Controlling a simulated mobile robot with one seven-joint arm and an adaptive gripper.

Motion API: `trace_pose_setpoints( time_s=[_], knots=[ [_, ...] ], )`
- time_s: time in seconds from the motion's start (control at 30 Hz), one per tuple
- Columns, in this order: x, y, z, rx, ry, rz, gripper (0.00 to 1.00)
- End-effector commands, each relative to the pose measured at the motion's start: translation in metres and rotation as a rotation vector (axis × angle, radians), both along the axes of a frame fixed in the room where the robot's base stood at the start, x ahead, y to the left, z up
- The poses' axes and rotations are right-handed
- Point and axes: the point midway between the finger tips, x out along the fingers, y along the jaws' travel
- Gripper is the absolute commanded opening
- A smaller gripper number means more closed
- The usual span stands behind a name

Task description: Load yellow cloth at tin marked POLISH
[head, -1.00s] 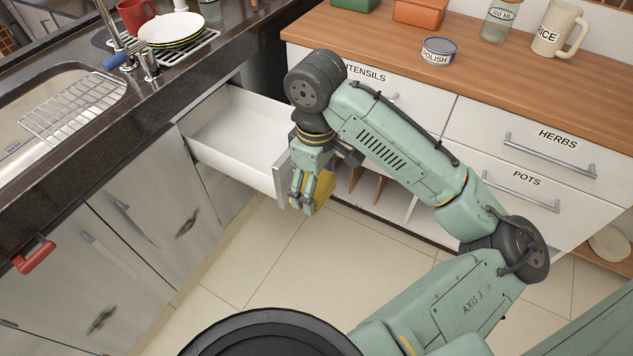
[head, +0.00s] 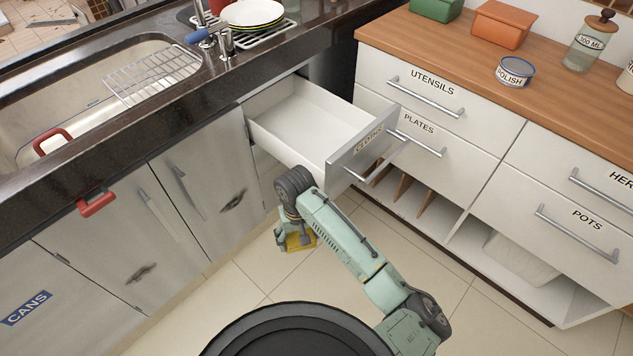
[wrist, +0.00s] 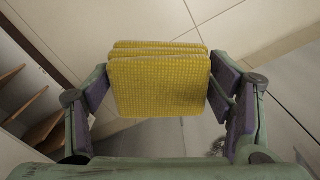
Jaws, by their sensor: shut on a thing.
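The yellow cloth (wrist: 160,85) shows as a folded, layered square between my gripper's two fingers in the wrist view. My gripper (head: 296,243) is shut on it, low over the floor and in front of the open drawer; a yellow edge of the cloth (head: 300,244) shows there in the head view. The tin marked POLISH (head: 515,71) is a small round tin with a blue rim and a white label. It stands on the wooden counter (head: 470,60) at the upper right, far from my gripper.
An open, empty-looking drawer labelled CLOTHS (head: 362,150) juts out between my gripper and the counter. A glass jar (head: 587,47) stands right of the tin, and an orange box (head: 502,24) behind it. A sink (head: 60,100) is at left. Floor is clear around my gripper.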

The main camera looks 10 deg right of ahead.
Motion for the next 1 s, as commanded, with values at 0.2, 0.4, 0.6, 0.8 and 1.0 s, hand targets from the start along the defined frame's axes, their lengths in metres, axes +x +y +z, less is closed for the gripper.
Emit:
trace_pose_setpoints(
  time_s=[0.2, 0.4, 0.6, 0.8, 1.0],
  knots=[
    [0.01, 0.022, -0.043, 0.001, 0.003, -0.079, 0.52],
    [0.018, 0.03, -0.065, -0.005, -0.005, -0.124, 0.52],
    [0.019, 0.03, -0.064, -0.004, -0.009, -0.118, 0.52],
    [0.016, 0.031, -0.08, 0.0, -0.001, -0.124, 0.52],
    [0.017, 0.031, -0.106, 0.0, -0.001, -0.125, 0.52]
  ],
)
